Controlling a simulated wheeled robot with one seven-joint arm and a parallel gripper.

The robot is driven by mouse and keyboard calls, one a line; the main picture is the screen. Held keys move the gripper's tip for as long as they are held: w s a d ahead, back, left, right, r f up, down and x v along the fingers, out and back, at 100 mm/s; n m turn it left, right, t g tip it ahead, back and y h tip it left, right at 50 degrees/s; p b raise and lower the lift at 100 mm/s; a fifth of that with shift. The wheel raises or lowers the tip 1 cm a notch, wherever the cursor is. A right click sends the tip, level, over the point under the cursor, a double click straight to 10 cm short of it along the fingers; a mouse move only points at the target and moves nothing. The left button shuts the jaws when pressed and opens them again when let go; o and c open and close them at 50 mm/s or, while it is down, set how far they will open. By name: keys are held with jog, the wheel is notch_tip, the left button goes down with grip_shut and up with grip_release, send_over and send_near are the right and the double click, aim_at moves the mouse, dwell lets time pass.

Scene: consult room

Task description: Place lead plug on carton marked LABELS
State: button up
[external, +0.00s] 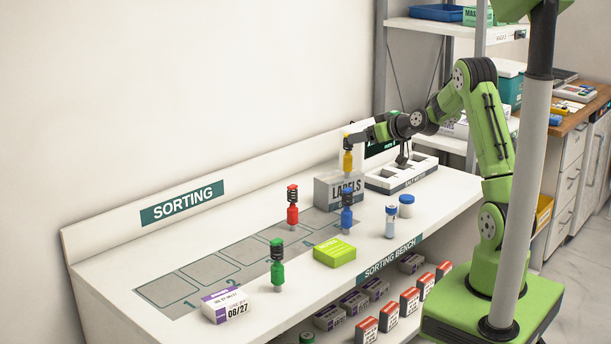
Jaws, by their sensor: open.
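The carton marked LABELS (336,191) is grey and stands toward the back of the sorting bench. A yellow plug (347,161) with a dark top is upright at the carton's top, and its lower end seems to meet it. My gripper (349,140) is open at the yellow plug's upper end; whether the fingers touch it is too small to tell. Similar plugs stand upright on the bench: a red one (292,212), a green one (277,268) and a blue one (347,215) in front of the carton.
A grey-white tray with slots (402,180) stands right of the carton, under my arm. A vial (390,222), a blue-capped jar (406,206), a lime box (334,252) and a white-purple box (227,305) stand on the bench. Numbered grey squares (205,273) at left are clear.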

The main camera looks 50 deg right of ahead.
jog(key=s+a+r+n+g+y, duration=0.15)
jog(key=s+a+r+g, duration=0.3)
jog(key=s+a, duration=1.05)
jog(key=s+a+f+m+g+h, duration=0.1)
jog(key=s+a+g, duration=0.1)
jog(key=s, duration=1.8)
jog(key=shift+s+f+g, duration=0.2)
jog(key=shift+f+g, duration=0.1)
jog(key=shift+g, duration=0.45)
jog(key=shift+r+m+h, duration=0.2)
jog(key=shift+m+h, duration=0.05)
jog(key=shift+c, duration=0.2)
